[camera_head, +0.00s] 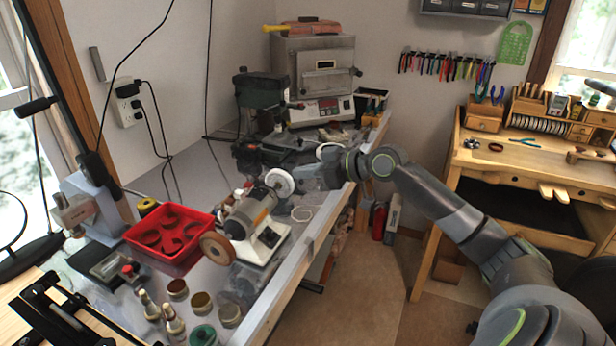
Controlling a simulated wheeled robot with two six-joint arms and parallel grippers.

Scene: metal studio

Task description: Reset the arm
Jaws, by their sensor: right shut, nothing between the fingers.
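My right arm comes in from the right and reaches over the front edge of the metal workbench (300,262). My right gripper (304,178) is small in view, shut and empty. It appears just right of the white wheel (279,182) of the bench polisher (250,216); I cannot tell whether it touches anything. My left gripper is not in view.
A red tray (170,232) with red pieces sits left of the polisher. Several small jars stand in front of it. A kiln (314,75) stands at the back. A wooden bench (530,160) is at the right. Open floor (385,280) lies between the benches.

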